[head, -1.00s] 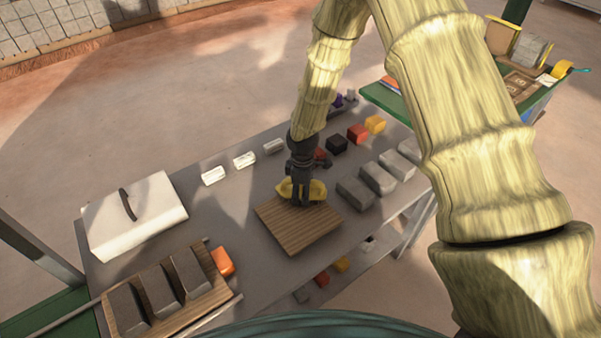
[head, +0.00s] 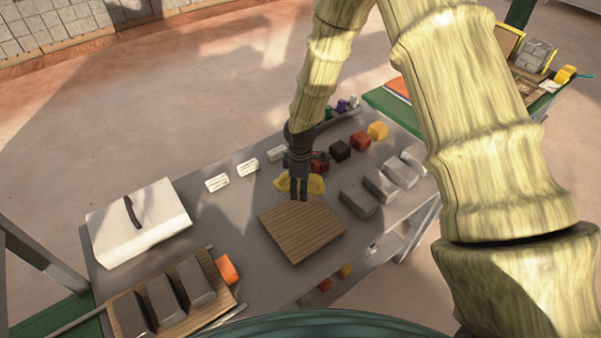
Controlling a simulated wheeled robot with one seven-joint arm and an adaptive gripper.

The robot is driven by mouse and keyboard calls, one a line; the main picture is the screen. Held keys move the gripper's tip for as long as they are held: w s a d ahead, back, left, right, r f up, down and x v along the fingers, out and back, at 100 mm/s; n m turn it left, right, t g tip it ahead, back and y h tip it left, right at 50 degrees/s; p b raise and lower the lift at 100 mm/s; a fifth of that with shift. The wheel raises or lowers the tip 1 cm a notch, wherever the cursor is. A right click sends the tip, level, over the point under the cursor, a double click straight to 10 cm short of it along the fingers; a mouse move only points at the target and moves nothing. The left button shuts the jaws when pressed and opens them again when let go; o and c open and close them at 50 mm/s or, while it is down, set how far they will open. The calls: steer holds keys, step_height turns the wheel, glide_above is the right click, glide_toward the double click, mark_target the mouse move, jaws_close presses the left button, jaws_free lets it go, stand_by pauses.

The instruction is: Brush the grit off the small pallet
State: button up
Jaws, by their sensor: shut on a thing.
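The small wooden pallet (head: 302,236) lies flat near the middle of the grey table. My gripper (head: 299,197) points down at the pallet's far edge. It is shut on a yellow brush (head: 316,185), whose ends show on both sides of the fingers. The brush's underside is hidden, and I cannot tell whether it touches the pallet. No grit can be made out on the pallet at this size.
Several grey blocks (head: 380,186) stand right of the pallet. Small white blocks (head: 217,182) and coloured blocks (head: 361,141) line the far side. A white box with a dark handle (head: 160,225) and a wooden board with dark grey blocks (head: 231,294) are at left.

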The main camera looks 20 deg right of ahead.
steer(key=shift+w+r+p, duration=0.2)
steer(key=shift+r+p, duration=0.3)
steer(key=shift+r, duration=0.4)
steer(key=shift+s+r+p, duration=0.15)
steer(key=shift+r+p, duration=0.55)
steer(key=shift+r, duration=0.45)
steer(key=shift+f, duration=0.15)
